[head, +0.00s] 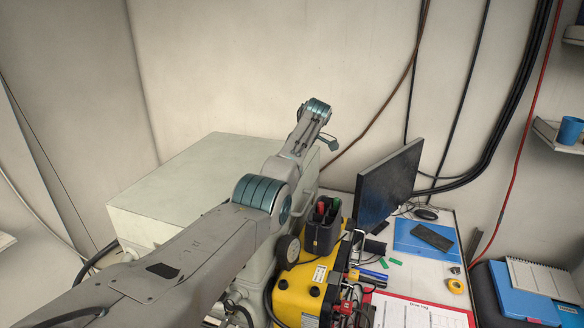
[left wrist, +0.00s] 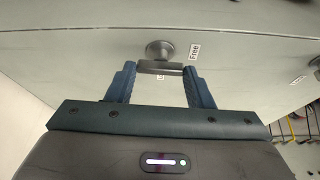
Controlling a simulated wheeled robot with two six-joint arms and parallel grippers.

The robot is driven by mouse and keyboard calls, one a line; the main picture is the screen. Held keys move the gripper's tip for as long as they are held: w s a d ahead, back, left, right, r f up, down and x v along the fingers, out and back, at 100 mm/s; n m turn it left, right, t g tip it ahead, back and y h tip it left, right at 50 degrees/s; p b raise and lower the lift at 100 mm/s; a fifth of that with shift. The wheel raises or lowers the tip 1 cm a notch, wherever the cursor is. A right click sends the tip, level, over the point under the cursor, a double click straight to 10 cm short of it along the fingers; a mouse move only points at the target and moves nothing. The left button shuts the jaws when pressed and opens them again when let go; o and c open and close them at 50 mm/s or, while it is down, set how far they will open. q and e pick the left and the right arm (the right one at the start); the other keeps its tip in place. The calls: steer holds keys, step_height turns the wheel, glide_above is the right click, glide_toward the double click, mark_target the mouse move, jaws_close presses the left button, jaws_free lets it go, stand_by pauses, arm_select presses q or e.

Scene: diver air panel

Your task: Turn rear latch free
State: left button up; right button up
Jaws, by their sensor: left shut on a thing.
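The rear latch (left wrist: 160,49) is a round grey knob with a short dark bar, on the pale panel face in the left wrist view. The bar lies crosswise between the fingers of my left gripper (left wrist: 159,69), which is shut on it. A "Free" label (left wrist: 194,49) is to the right of the knob. Another small label, partly hidden, is just below the bar. In the head view my left arm reaches over the pale cabinet (head: 160,190); the fingers and the latch cannot be made out there. My right gripper is not in view.
A second round fitting (left wrist: 315,62) with a label sits at the right edge of the wrist view. In the head view a yellow case (head: 300,292), a black tool holder (head: 322,236) and a monitor (head: 390,185) stand right of the cabinet. Wall cables hang behind.

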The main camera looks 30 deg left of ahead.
arm_select(q)
steer(key=shift+w+r+n, duration=0.1)
steer(key=shift+r+n, duration=0.05)
steer(key=shift+n, duration=0.35)
steer(key=o, duration=1)
steer(key=shift+d+r+b, duration=0.2)
steer(key=shift+r+b, duration=0.1)
steer(key=shift+b, duration=0.3)
steer(key=p+v, duration=0.2)
steer(key=v, duration=0.8)
steer(key=shift+a, duration=0.15)
steer(key=shift+w+f, duration=0.1)
